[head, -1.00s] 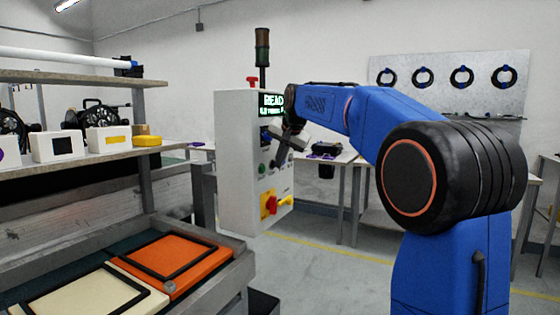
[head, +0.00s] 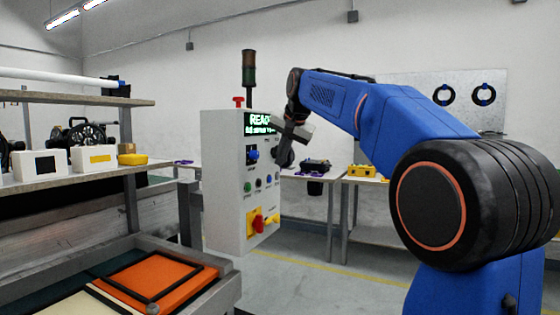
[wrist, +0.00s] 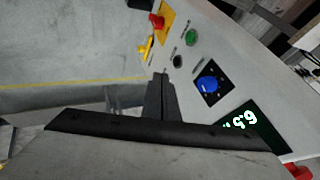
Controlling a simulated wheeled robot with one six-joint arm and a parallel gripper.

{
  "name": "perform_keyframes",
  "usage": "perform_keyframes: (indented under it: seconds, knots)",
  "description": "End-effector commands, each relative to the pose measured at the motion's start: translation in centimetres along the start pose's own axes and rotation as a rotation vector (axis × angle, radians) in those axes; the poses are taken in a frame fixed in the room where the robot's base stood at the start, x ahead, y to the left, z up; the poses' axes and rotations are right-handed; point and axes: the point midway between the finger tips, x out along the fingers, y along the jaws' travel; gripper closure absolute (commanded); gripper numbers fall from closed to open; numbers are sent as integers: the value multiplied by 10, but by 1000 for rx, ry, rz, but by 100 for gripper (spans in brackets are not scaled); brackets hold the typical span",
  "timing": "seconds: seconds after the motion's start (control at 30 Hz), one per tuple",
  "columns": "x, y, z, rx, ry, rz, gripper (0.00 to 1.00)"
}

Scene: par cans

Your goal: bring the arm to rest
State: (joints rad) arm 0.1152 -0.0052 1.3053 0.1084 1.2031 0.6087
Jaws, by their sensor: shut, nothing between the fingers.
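My blue arm (head: 335,105) reaches from the right toward the control box in the head view. My gripper (wrist: 161,85) shows in the wrist view with its dark fingers together and nothing between them. In the head view its wrist end is beside the right part of the control box (head: 222,185). I cannot tell the exact gap to the panel.
A shelf (head: 90,180) with small boxes stands at the left. Below it, a tray holds an orange panel (head: 165,275) and a cream panel. Tables with a yellow case (head: 362,171) stand behind. Open floor (head: 300,285) lies between the box and my arm.

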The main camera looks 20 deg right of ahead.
Motion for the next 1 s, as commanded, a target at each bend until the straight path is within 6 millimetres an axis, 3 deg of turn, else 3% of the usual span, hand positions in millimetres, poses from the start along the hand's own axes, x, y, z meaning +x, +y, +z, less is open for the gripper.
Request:
perform_keyframes:
  seconds: [0.67, 0.83, 1.0]
  knots:
    - [-1, 2, 3, -4, 0, 1, 100]
    - [-7, 19, 33, -53, -11, 12, 100]
    - [-11, 57, 91, -149, -36, 34, 100]
